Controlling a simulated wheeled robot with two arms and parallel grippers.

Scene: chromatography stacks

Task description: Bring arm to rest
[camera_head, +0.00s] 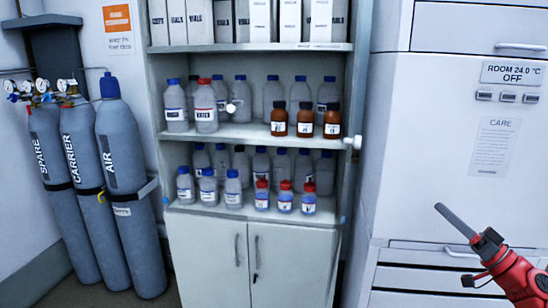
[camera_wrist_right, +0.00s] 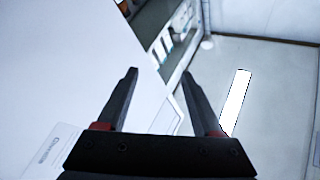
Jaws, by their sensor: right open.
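My right gripper (camera_head: 440,210) is at the lower right in the head view, on a red arm link, in front of the white instrument housing (camera_head: 425,110). It points up and to the left. In the right wrist view its two dark fingers (camera_wrist_right: 160,73) stand apart with nothing between them. My left gripper is not in view.
An open shelf cabinet (camera_head: 350,185) with several bottles and boxes stands in the middle. Several grey gas cylinders (camera_head: 120,150) stand strapped at the left. Drawers (camera_head: 430,280) lie below my right gripper. The space before the shelves looks free.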

